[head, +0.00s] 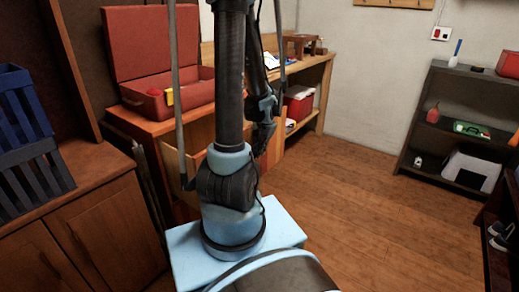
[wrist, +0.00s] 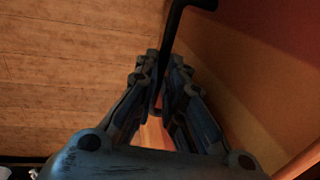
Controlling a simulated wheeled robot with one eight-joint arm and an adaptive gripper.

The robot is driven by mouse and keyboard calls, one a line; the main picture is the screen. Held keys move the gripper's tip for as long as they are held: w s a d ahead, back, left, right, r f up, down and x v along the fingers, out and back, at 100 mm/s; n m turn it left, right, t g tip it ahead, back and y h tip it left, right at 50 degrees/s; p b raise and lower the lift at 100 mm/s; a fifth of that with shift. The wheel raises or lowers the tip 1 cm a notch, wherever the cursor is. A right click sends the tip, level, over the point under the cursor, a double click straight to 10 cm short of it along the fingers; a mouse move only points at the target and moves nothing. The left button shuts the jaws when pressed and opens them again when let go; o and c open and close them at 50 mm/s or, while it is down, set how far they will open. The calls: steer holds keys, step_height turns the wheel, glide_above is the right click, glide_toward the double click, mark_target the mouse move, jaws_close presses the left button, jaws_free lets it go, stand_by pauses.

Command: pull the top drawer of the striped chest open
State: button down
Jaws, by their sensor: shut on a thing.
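The chest (head: 147,125) stands left of centre in the head view, under a red open case. A drawer (head: 178,168) with a tan inner side appears to stand out from it, partly hidden by my arm. In the wrist view an orange-red front panel (wrist: 275,35) fills the upper right. A black bar handle (wrist: 178,32) runs down from the top between my fingers. My gripper (wrist: 160,75) is shut on this handle. My gripper also shows in the head view (head: 262,138), beside the drawer; its fingertips are hard to make out there.
The open red case (head: 150,60) lies on top. A wooden workbench (head: 312,75) stands behind, with a red box (head: 298,103) below. A brown cabinet (head: 90,225) with a blue crate (head: 25,140) is at left. A dark shelf (head: 455,110) stands at right. The wooden floor (head: 365,190) between is clear.

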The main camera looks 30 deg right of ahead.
steer(key=shift+s+d, duration=0.1)
steer(key=shift+s, duration=0.15)
steer(key=c, duration=1.7)
jaws_free()
steer(key=shift+r, duration=0.1)
steer(key=r, duration=0.3)
steer(key=s+r, duration=0.1)
steer(key=r, duration=0.3)
steer(key=s+d+r, duration=0.1)
steer(key=r, duration=0.3)
steer(key=shift+r, duration=0.2)
